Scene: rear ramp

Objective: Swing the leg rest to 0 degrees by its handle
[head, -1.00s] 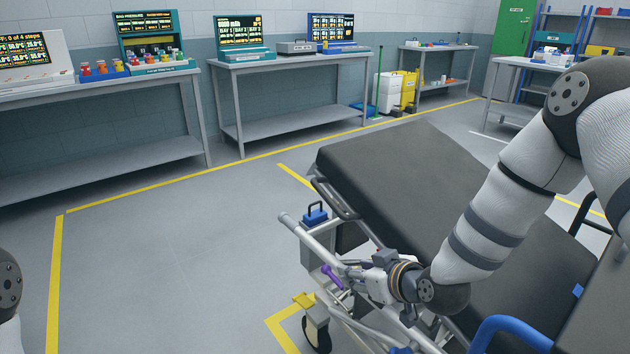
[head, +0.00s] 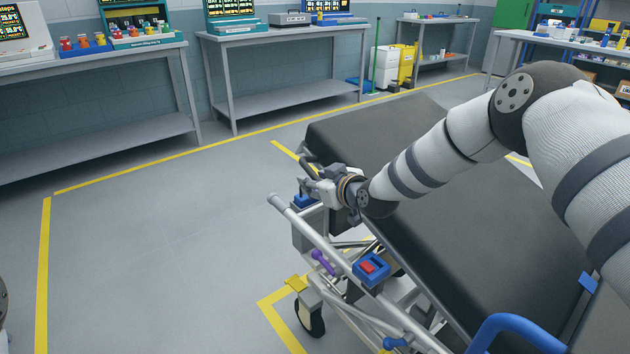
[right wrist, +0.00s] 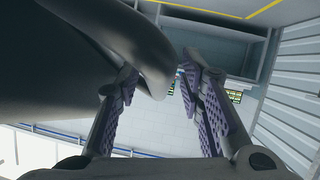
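The leg rest (head: 350,130) is the dark padded far section of the stretcher in the head view. Its exact angle is hard to read. Its dark handle (head: 308,157) is at the near left corner, mostly hidden by my right gripper (head: 304,170). In the right wrist view a thick, rounded dark bar, apparently the handle (right wrist: 150,55), reaches in between the fingertips of the right gripper (right wrist: 158,82). These fingers are apart, with a gap on the right side. Contact on the left side is unclear. My left gripper is out of view.
The stretcher's side rail (head: 310,225) carries a blue box with a red button (head: 370,267), with a purple lever (head: 322,262) and yellow pedal (head: 296,283) nearby. A blue armrest (head: 510,328) is at the near right. Benches (head: 285,100) line the wall. The left floor is clear.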

